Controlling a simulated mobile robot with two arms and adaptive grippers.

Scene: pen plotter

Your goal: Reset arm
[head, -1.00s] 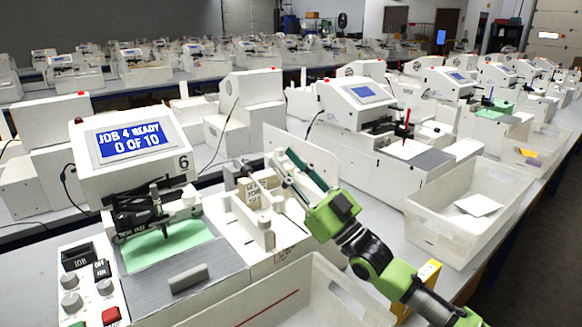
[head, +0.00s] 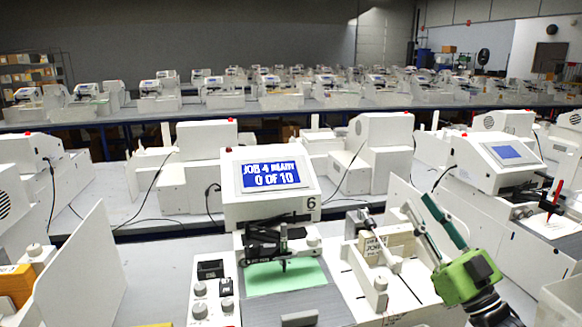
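My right gripper (head: 421,211) comes in from the lower right. Its green body and two dark teal fingers point up and left. The fingers are spread apart and I see nothing between them. They show in front of a white upright panel (head: 401,197), just right of the feeder block (head: 392,243) of plotter 6. I cannot tell if they touch anything. Plotter 6 (head: 230,205) has a lit screen (head: 270,176) reading "JOB 4 READY 0 OF 10". A green sheet (head: 300,278) lies under its black pen carriage (head: 262,243). My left gripper is out of view.
Knobs and a switch (head: 210,269) sit left of the green sheet. A neighbouring plotter (head: 498,165) with a red pen (head: 555,194) stands at the right. A white panel (head: 85,265) and an orange item (head: 14,285) are at the left. Rows of plotters fill the tables behind.

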